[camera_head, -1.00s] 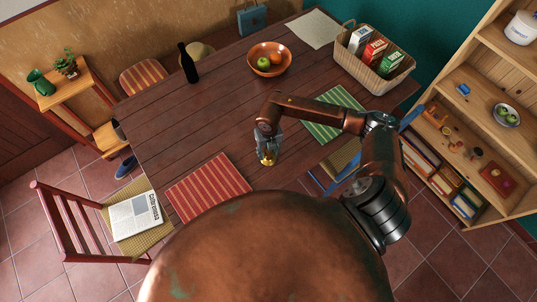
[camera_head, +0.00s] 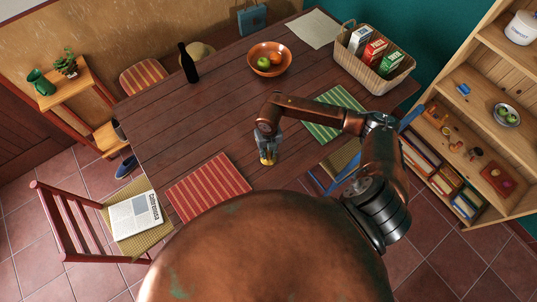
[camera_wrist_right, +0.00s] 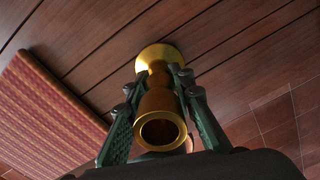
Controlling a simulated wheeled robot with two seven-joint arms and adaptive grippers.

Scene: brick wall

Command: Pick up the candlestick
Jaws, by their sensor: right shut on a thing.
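The candlestick (camera_wrist_right: 158,105) is brass coloured, with a round flared base and an open socket that faces the right wrist camera. It also shows small in the head view (camera_head: 266,159), near the table's front edge. My right gripper (camera_wrist_right: 165,85) has its two green fingers on either side of the candlestick and is shut on it. In the head view my right gripper (camera_head: 267,147) points down at the table and partly hides the candlestick. I cannot tell whether the base touches the wooden table (camera_head: 215,120). My left gripper is not in view.
A red striped mat (camera_head: 208,187) lies left of the candlestick and a green mat (camera_head: 333,113) lies to its right. A fruit bowl (camera_head: 269,68), a dark bottle (camera_head: 188,63) and a basket of cartons (camera_head: 375,84) stand farther back. The table's middle is clear.

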